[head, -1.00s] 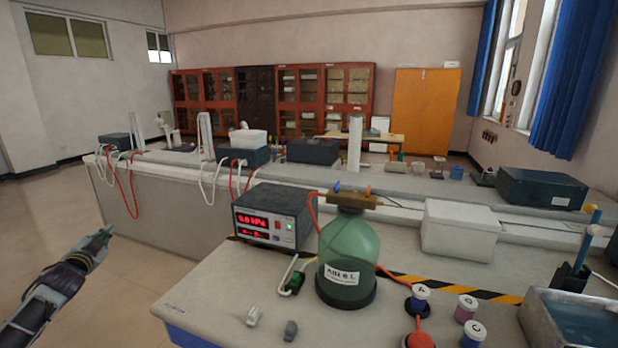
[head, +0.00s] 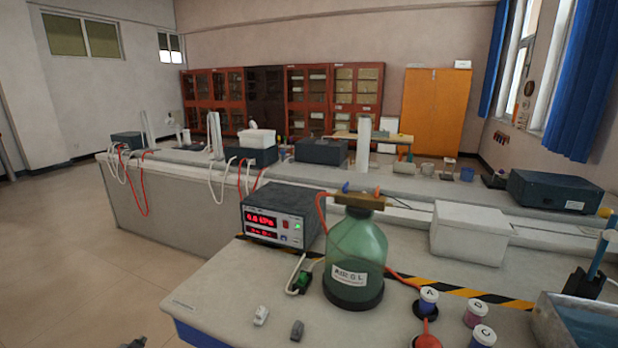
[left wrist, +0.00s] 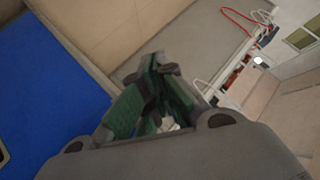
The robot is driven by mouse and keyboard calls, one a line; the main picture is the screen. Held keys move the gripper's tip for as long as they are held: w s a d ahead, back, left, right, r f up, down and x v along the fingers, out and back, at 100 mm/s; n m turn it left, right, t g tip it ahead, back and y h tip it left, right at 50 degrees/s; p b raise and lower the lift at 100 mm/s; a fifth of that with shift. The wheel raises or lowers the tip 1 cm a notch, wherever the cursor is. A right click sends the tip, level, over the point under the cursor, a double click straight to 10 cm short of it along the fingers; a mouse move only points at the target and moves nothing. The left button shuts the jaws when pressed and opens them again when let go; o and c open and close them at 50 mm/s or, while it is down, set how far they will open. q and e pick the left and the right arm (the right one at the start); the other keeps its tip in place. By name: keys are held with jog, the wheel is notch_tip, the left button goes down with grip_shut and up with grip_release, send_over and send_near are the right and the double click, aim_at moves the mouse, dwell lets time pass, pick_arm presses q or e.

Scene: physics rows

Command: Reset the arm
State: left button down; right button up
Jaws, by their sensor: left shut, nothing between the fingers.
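My left gripper (left wrist: 160,68) fills the middle of the left wrist view. Its green-padded fingers meet at the tips, shut with nothing held. In the head view only a small dark tip of it (head: 137,342) shows at the bottom edge, over the floor to the left of the near bench (head: 215,294). It is clear of everything on the bench. The rest of my left arm is out of the head view. My right gripper is not in view.
The near bench carries a green bottle (head: 356,262), a meter with a red display (head: 282,215), a white box (head: 470,232), several small lidded jars and a water tray (head: 545,325). A long bench (head: 180,200) stands behind. The floor at left (head: 60,270) is free.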

pick_arm(q)
jog(key=s+d+f+g+h, duration=0.15)
jog(key=s+d+f, duration=0.25)
jog(key=s+f, duration=0.4)
jog(key=s+d+f+n+g, duration=0.1)
jog(key=s+d+f+g, duration=0.1)
jog(key=s+d+f, duration=0.5)
jog(key=s+d+f+g, duration=0.1)
jog(key=s+f, duration=0.6)
jog(key=f, duration=0.4)
jog(key=s+d+f+g, duration=0.1)
jog(key=s+d+f, duration=0.2)
jog(key=s, duration=0.6)
jog(key=s+d+f+g+h+p, duration=0.1)
jog(key=s+d+f+g, duration=0.1)
jog(key=s+d+f, duration=0.2)
jog(key=s+d+f+g+p, duration=0.1)
jog(key=s+d+f, duration=0.3)
jog(key=s, duration=1.2)
jog(key=d+g, duration=0.1)
jog(key=d, duration=0.3)
jog(key=shift+d+n+h, duration=0.25)
jog(key=shift+n+h, duration=0.1)
jog(key=shift+n, duration=0.05)
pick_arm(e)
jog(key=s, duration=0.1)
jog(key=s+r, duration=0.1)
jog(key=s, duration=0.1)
